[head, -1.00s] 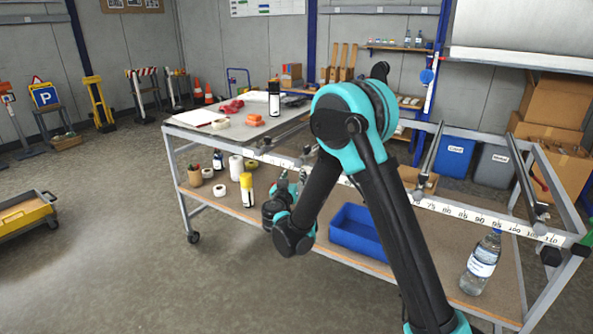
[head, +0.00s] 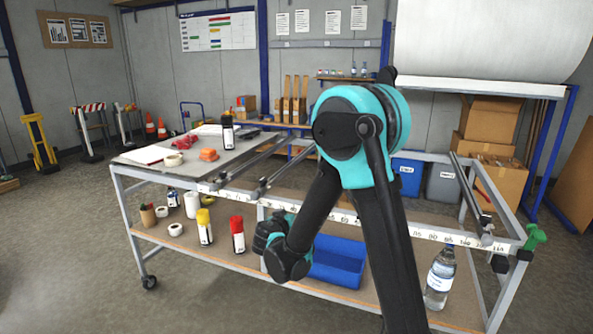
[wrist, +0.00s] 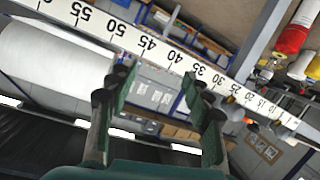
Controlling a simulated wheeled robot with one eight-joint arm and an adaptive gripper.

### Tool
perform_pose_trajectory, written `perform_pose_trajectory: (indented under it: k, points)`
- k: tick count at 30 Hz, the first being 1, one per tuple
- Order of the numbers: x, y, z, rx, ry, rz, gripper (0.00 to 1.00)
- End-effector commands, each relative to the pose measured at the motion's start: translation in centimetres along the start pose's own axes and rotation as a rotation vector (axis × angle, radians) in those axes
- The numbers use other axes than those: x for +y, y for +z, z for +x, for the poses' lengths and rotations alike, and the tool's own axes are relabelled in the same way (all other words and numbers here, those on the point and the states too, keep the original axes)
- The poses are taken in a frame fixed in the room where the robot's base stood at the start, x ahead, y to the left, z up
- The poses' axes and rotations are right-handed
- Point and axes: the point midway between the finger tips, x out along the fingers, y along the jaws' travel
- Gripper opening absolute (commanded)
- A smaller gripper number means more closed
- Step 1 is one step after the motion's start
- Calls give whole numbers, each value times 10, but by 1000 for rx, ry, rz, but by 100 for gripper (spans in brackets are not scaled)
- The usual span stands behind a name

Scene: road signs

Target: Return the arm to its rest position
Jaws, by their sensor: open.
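My arm (head: 375,150) is folded in front of the work trolley in the head view, its elbow raised above the trolley's rails. Its far end reaches down beside the lower shelf, and the arm links mostly hide the gripper there. In the wrist view my gripper (wrist: 158,85) has its two green-and-black fingers spread apart with nothing between them. A white measuring strip (wrist: 150,48) with black numbers crosses that view beyond the fingers.
The trolley's lower shelf holds a red can (head: 237,236), a yellow-topped can (head: 204,228), a blue bin (head: 338,262) and a water bottle (head: 440,278).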

Motion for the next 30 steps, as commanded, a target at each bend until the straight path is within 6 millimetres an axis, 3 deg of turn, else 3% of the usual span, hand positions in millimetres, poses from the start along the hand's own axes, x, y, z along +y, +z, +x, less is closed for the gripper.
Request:
perform_pose_trajectory:
  k: [1,6,11,15,21,25,30]
  points:
    - [34,9,2,-65,27,-7,50]
    - [122,50,-8,-285,67,-36,50]
    - [186,94,-37,-482,54,-44,50]
    - [227,134,-74,-635,6,-34,50]
    - [256,186,-138,-806,-117,5,50]
    - [259,210,-173,-868,-205,36,50]
    - [255,225,-198,-897,-284,61,50]
